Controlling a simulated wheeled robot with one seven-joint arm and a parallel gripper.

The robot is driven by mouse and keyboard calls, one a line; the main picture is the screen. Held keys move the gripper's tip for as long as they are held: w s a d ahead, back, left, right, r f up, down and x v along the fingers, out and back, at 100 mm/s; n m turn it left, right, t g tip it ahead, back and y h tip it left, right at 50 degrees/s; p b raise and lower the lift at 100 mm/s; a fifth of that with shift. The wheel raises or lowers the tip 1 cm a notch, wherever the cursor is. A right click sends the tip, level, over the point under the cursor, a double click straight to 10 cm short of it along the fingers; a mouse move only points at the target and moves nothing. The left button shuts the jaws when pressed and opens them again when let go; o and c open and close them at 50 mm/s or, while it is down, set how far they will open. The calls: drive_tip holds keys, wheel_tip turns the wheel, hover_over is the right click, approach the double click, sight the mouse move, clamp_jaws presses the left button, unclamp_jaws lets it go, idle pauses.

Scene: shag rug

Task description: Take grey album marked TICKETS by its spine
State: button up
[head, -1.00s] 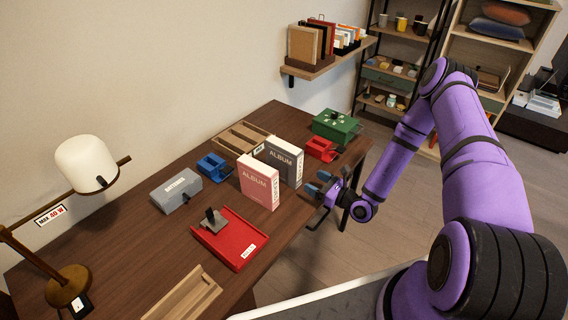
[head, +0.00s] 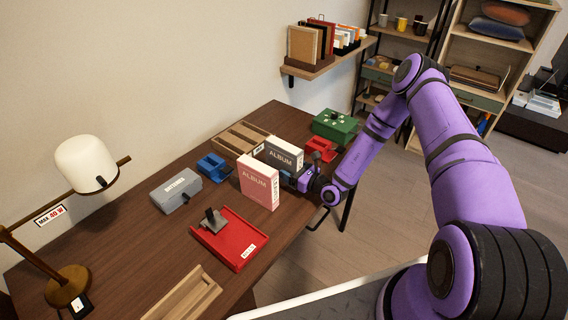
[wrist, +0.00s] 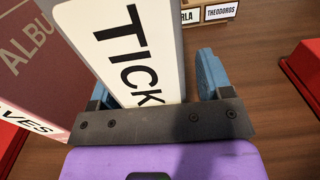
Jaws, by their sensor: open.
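The grey album (head: 284,152) stands upright on the desk behind and to the right of a pink album (head: 258,182). In the wrist view its white spine label (wrist: 138,50) reads "TICK", the rest hidden by my gripper. My gripper (head: 293,178) is at the spine side of the grey album. In the wrist view my gripper (wrist: 158,85) is open, with one blue finger on each side of the spine. The left finger sits in the gap beside the pink album (wrist: 50,75). The right finger stands a little apart from the grey album.
A red tape-dispenser-like object (head: 321,150) and a green box (head: 335,126) stand to the right. A wooden tray (head: 240,137) is behind the albums. A red tray (head: 229,238), a grey box (head: 176,190) and a blue object (head: 213,167) are to the left.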

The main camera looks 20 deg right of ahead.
drive_tip(key=c, duration=1.3)
drive_tip(key=shift+r, duration=0.15)
